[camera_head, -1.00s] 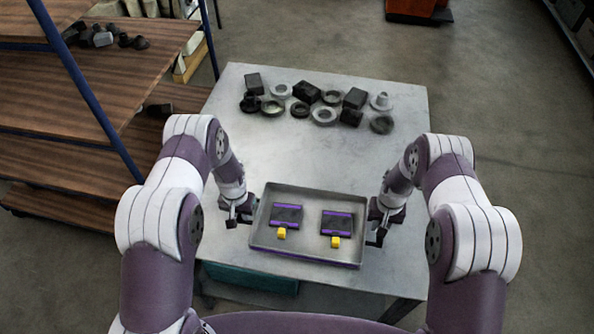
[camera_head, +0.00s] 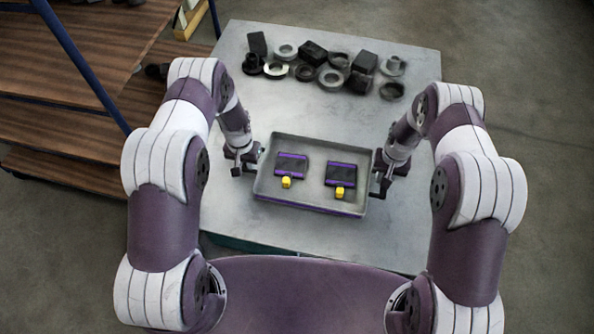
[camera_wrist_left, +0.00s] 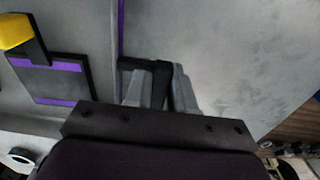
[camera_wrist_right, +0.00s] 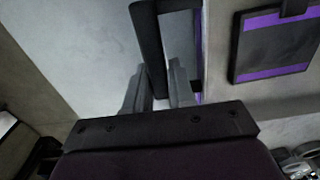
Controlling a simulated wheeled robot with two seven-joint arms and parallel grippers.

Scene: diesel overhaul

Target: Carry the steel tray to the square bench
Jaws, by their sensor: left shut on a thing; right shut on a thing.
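The steel tray (camera_head: 314,190), a shallow grey rectangle with a purple strip along its lower outside, is level over the near half of a grey metal-topped bench (camera_head: 225,215). Whether it touches the top I cannot tell. Inside lie two dark pieces with purple bands and yellow tabs, a left one (camera_head: 291,166) and a right one (camera_head: 341,175). My left gripper (camera_head: 256,158) is shut on the tray's dark left handle (camera_wrist_left: 136,64). My right gripper (camera_head: 380,174) is shut on its dark right handle (camera_wrist_right: 148,36).
Several dark blocks and metal rings (camera_head: 331,78) lie across the bench's far half. A wooden shelf unit (camera_head: 70,55) with blue posts stands at the left. Bare bench top lies between the tray and the parts. Open floor (camera_head: 510,90) lies to the right.

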